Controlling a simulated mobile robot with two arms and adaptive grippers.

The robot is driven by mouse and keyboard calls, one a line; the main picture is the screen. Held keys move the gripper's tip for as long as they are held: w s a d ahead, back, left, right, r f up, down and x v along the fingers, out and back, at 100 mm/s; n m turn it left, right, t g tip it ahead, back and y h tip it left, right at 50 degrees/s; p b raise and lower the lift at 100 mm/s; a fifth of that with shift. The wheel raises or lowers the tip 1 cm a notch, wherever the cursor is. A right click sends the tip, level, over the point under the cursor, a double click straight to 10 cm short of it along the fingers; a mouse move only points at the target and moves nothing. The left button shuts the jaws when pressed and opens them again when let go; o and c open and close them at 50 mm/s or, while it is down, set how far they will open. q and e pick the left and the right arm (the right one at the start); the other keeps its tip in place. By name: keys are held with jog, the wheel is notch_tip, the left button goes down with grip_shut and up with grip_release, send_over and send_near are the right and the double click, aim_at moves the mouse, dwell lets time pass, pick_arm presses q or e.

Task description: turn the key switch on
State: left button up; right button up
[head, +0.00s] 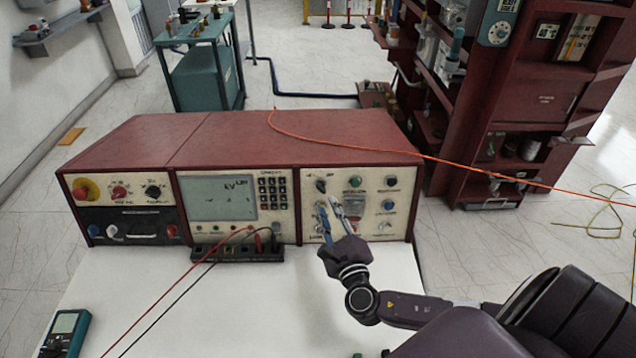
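The red instrument cabinet (240,140) stands on a white table. Its right-hand cream panel (395,228) carries several buttons and knobs. A small dark knob-like control (320,186) at the panel's upper left may be the key switch; it is too small to be certain or to read its position. My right gripper (329,204) is in front of this panel, with its fingertips just below that control. Its two fingers show a gap between them, with nothing visible held. The fingers hide part of the panel's left side. My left gripper is not in view.
A display (218,198) and keypad (273,193) fill the middle panel. A red lead (170,285) and a black lead cross the table. A teal meter (66,334) lies at lower left. An orange cable (430,157) runs over the cabinet top toward the dark red shelving (520,100).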

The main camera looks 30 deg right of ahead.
aim_at(322, 192)
jog(key=x, duration=0.2)
jog(key=r+p+x, duration=0.1)
jog(key=x, duration=0.1)
jog(key=shift+w, duration=0.1)
jog(key=shift+w+d+f, duration=0.2)
jog(key=shift+w, duration=0.35)
jog(key=shift+w+d+f, duration=0.15)
jog(key=shift+w+d, duration=0.05)
jog(key=shift+w, duration=0.4)
jog(key=shift+s+r, duration=0.1)
grip_shut()
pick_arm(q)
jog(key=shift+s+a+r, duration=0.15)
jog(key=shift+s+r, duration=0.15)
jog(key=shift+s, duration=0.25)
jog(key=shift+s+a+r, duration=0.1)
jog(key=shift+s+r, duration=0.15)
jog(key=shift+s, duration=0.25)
